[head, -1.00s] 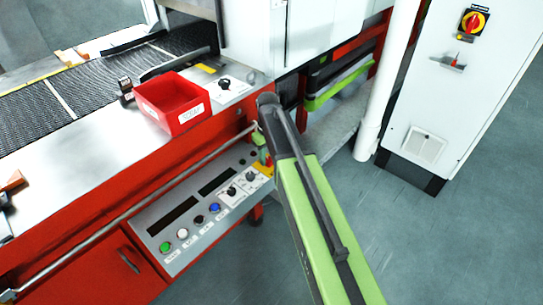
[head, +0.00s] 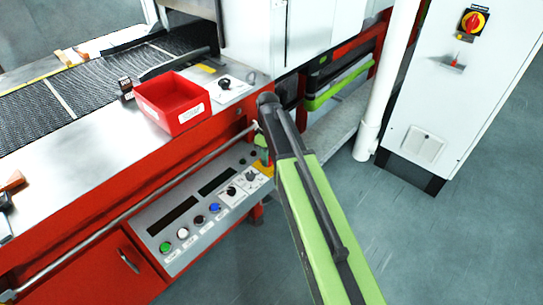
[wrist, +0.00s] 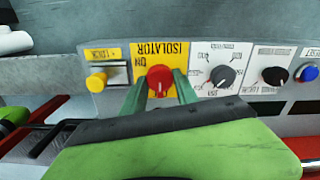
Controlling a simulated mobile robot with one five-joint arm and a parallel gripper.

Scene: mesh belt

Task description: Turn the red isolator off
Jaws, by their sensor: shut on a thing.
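The red isolator knob (wrist: 160,78) sits on a yellow plate lettered ISOLATOR and ON, which appears upside down in the wrist view. My gripper (wrist: 160,90) has one green finger on each side of the knob and is shut on it. The knob's grip bar looks roughly upright in that picture. In the head view my gripper (head: 262,152) is at the right end of the grey control panel (head: 172,243). The yellow plate (head: 265,168) shows partly there, while the red knob is hidden behind my gripper.
Beside the isolator are a yellow button (wrist: 97,82), black selector knobs (wrist: 223,76) and a blue button (wrist: 307,72). A rail (head: 160,194) runs along the red machine front. A red bin (head: 172,100) stands above. A cabinet (head: 440,100) at right carries another red-and-yellow switch (head: 473,21).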

